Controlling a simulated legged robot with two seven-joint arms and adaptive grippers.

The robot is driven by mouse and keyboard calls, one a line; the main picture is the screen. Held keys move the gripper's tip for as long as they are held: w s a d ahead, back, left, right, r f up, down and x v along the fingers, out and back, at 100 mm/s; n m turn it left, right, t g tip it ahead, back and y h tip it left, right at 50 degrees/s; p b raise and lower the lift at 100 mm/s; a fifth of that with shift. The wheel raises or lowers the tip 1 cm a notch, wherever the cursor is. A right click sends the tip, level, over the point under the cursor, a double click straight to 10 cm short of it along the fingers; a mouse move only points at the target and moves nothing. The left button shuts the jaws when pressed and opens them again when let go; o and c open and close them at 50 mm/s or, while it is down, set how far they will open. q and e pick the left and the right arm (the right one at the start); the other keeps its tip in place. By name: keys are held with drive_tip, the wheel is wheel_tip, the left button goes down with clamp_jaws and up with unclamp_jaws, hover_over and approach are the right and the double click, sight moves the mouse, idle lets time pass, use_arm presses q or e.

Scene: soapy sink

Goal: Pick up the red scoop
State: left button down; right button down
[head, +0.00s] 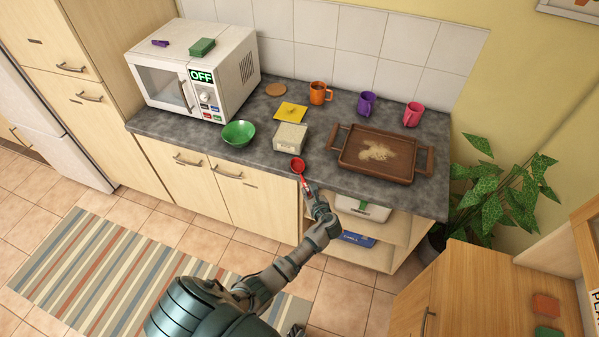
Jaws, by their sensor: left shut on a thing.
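The red scoop (298,165) is at the front edge of the dark countertop, with its round bowl toward the counter and its handle pointing down toward me. My left gripper (307,187) is shut on the scoop's handle. I cannot tell whether the bowl touches the counter or hangs just above it. My right gripper does not show clearly; only a small dark part of my body is at the bottom edge.
A white box (290,138), a green bowl (238,133) and a wooden tray (424,162) with powder stand near the scoop. Orange (318,94), purple (366,103) and pink (412,115) mugs are behind. A microwave (160,88) is at left. Open shelves (365,252) are below.

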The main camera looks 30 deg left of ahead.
use_arm(q)
drive_tip(key=shift+d, duration=0.1)
drive_tip(key=shift+d+r, duration=0.15)
drive_tip(key=shift+r, duration=0.5)
wheel_tip(320, 180, up, 2)
drive_tip(key=shift+r, duration=0.25)
drive_tip(key=s+d+r, duration=0.1)
drive_tip(key=s+d, duration=0.9)
drive_tip(key=d, duration=0.2)
drive_tip(key=shift+s+r, duration=0.15)
drive_tip(key=shift+s, duration=0.15)
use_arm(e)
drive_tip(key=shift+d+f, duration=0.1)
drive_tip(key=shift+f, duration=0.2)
use_arm(q)
drive_tip(key=shift+a, duration=0.1)
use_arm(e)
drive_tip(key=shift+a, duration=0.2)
